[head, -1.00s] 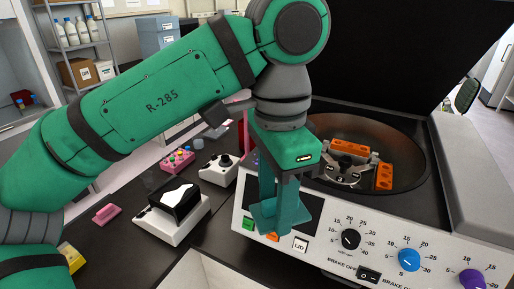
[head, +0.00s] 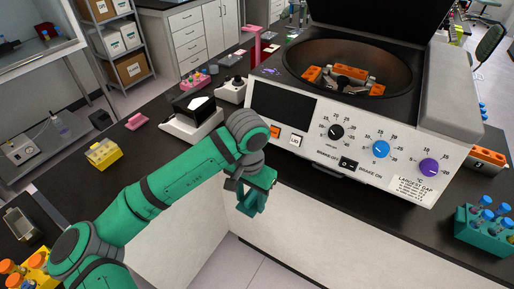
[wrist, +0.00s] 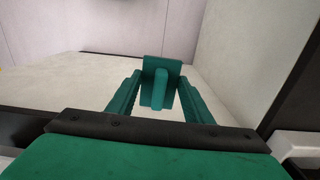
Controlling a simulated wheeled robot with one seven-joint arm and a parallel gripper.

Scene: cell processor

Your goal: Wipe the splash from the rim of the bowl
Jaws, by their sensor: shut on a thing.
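The bowl (head: 395,72) is the brown round chamber of the centrifuge, with its dark lid up. A rotor (head: 350,76) with orange holders (head: 312,74) sits inside. A small purple splash (head: 269,71) shows on the dark top at the left of the bowl's rim. My gripper (head: 252,203) is low in front of the bench, below the centrifuge's panel and well apart from the bowl. In the wrist view it is shut on a teal wiper (wrist: 160,70) with a flat plate and a narrow upright grip. The wiper's far side is hidden.
The centrifuge's front panel (head: 370,150) with knobs stands above the bench edge. A teal tube rack (head: 485,232) is at right. Open floor lies below my gripper.

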